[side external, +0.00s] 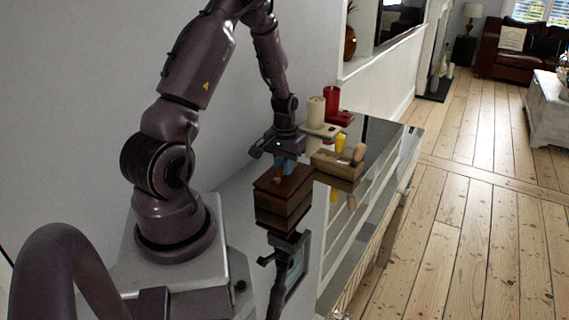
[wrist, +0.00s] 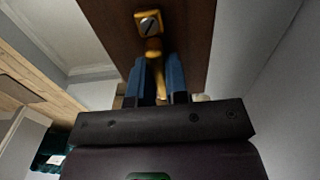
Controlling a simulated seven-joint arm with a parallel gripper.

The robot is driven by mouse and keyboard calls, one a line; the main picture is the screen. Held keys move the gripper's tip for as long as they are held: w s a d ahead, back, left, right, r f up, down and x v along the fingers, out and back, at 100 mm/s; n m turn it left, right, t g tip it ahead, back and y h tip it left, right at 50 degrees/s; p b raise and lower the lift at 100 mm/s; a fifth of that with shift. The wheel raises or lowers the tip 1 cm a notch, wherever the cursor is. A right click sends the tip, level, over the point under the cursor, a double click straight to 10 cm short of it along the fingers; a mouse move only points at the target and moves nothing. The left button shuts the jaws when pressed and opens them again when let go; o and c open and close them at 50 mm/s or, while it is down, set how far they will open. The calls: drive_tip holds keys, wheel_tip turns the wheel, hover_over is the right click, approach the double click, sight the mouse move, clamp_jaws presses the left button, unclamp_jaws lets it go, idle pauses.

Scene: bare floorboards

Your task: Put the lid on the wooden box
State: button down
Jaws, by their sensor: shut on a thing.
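The wooden box (side external: 282,209) stands on a glossy dark cabinet top, in the middle of the side view. Its dark brown lid (side external: 284,181) is at the top of the box, and I cannot tell whether it rests fully on it. My gripper (side external: 285,166) is above the lid, pointing down, with blue fingers. In the wrist view my gripper (wrist: 160,82) is shut on the lid's brass-coloured handle (wrist: 153,48). The lid's brown face (wrist: 190,25) fills the top middle there. The box body is hidden in the wrist view.
A wooden tray (side external: 336,170) with a yellow item and a wooden-handled item stands right of the box. The wall is close on the left. The glossy top (side external: 379,139) is bare toward the right.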

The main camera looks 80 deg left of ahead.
drive_tip(key=shift+f, duration=0.45)
drive_tip(key=c, duration=1.1)
unclamp_jaws()
drive_tip(key=shift+o, duration=0.2)
drive_tip(key=shift+r, duration=3.5)
drive_tip(key=shift+s+d+r+g+h, duration=0.2)
drive_tip(key=shift+s+d, duration=0.2)
drive_tip(key=shift+d, duration=0.25)
drive_tip(key=shift+s+d+r+g+h, duration=0.15)
drive_tip(key=shift+s+d, duration=0.2)
drive_tip(key=shift+d, duration=0.25)
drive_tip(key=s+d+r+m+t, duration=0.1)
drive_tip(key=d+r+m+t, duration=0.2)
drive_tip(key=d+r, duration=0.7)
drive_tip(key=s+d+r+m+t, duration=0.2)
drive_tip(key=d+r+m, duration=0.4)
drive_tip(key=d+r, duration=0.4)
drive_tip(key=d+t, duration=0.1)
drive_tip(key=d, duration=0.3)
drive_tip(key=shift+s+d+r, duration=0.2)
drive_tip(key=shift+d, duration=0.15)
